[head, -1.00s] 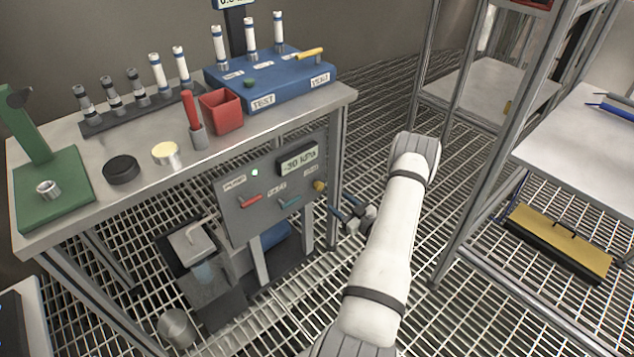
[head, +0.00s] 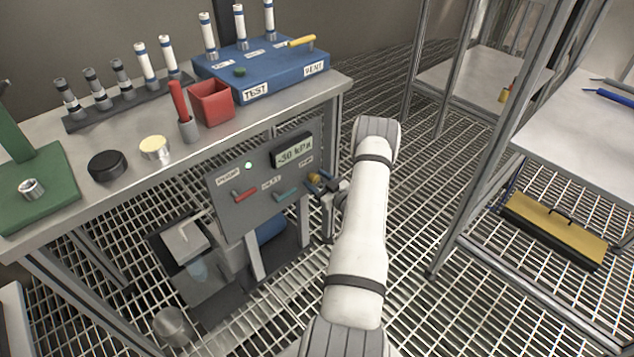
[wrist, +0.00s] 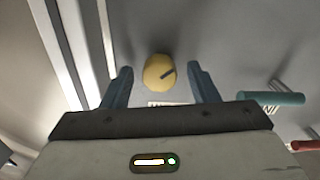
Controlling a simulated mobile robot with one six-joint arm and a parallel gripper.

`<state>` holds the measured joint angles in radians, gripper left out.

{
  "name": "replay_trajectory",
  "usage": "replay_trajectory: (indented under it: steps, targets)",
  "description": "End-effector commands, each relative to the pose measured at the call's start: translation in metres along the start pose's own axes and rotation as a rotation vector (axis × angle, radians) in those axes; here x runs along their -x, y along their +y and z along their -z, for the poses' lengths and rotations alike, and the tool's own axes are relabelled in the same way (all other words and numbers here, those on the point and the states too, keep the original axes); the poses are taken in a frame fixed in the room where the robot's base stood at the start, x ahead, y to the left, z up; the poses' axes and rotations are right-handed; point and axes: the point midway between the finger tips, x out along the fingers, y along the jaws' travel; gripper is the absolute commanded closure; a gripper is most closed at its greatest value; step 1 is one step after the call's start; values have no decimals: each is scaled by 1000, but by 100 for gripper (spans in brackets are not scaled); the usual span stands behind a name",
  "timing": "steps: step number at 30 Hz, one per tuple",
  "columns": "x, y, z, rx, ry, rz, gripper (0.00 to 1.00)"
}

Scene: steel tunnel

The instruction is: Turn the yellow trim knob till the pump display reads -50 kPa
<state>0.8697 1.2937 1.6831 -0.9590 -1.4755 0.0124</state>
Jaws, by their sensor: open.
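The yellow trim knob (head: 315,178) is at the right edge of the grey pump panel (head: 237,203), under the display. My gripper (wrist: 160,75) is open, with a gap on both sides of the knob. In the head view my gripper (head: 322,183) is at the panel's right side, partly covering the knob. The pump display (head: 292,150) seems to read -30 kPa; its first digit is small and blurred.
A red lever (head: 245,195) and a teal lever (head: 287,193) stick out of the panel left of the knob. The teal lever (wrist: 270,98) is close to my right finger in the wrist view. The workbench (head: 130,190) overhangs the panel. Open grating floor (head: 400,210) lies to the right.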

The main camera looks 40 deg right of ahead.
Motion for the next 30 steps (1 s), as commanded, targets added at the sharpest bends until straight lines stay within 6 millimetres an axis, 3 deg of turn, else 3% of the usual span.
replay_trajectory:
  steps: [2,18,30]
  targets:
    - [0,0,0,0,0,0,46]
    - [1,1,0,0,0,-1,89]
    - [2,1,-2,72,-1,-1,91]
